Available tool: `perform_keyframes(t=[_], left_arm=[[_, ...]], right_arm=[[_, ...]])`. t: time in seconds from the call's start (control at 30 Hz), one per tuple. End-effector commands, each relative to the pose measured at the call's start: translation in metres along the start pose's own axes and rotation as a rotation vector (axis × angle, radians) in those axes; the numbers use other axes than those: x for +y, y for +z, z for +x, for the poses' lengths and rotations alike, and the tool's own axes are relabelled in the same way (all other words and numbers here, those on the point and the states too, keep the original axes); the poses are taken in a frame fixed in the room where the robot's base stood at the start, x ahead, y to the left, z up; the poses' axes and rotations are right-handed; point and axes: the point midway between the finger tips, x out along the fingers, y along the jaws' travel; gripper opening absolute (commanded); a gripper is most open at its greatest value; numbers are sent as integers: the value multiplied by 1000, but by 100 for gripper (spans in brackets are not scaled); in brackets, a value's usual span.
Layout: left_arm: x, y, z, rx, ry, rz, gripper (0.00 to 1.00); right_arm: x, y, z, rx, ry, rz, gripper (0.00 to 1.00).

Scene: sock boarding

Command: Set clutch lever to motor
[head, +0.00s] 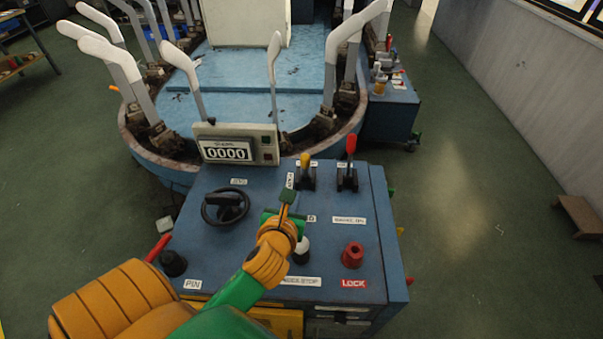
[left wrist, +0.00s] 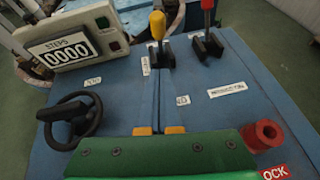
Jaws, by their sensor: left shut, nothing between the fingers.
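A lever with a yellow handle (head: 304,162) stands upright in a black slotted base near the back of the blue control panel (head: 280,265); it also shows in the left wrist view (left wrist: 157,26). A red-handled lever (head: 350,150) stands to its right. Small white labels sit near both levers, but I cannot read clearly which one is the clutch. My left gripper (head: 289,183) reaches over the panel, just in front of the yellow lever's base and apart from its handle. Its fingers (left wrist: 157,78) are shut and empty. My right gripper is not in view.
A black handwheel (head: 226,206) is left of my gripper. A counter box reading 0000 (head: 228,152) stands behind it. A red knob (head: 352,255) is at the right front by a LOCK label. Behind is a blue oval machine with several sock-form boards (head: 99,48).

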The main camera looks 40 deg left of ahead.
Motion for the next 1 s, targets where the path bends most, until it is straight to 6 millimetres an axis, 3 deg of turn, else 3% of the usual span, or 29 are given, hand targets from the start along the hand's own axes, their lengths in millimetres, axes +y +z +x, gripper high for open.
perform_keyframes(t=[0.27,0.4,1.0], left_arm=[[0,0,61,0,1,-4,0],[0,20,74,-1,0,-5,0],[-1,30,87,1,-1,-1,0]], right_arm=[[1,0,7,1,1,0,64],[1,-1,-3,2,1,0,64],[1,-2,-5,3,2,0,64]])
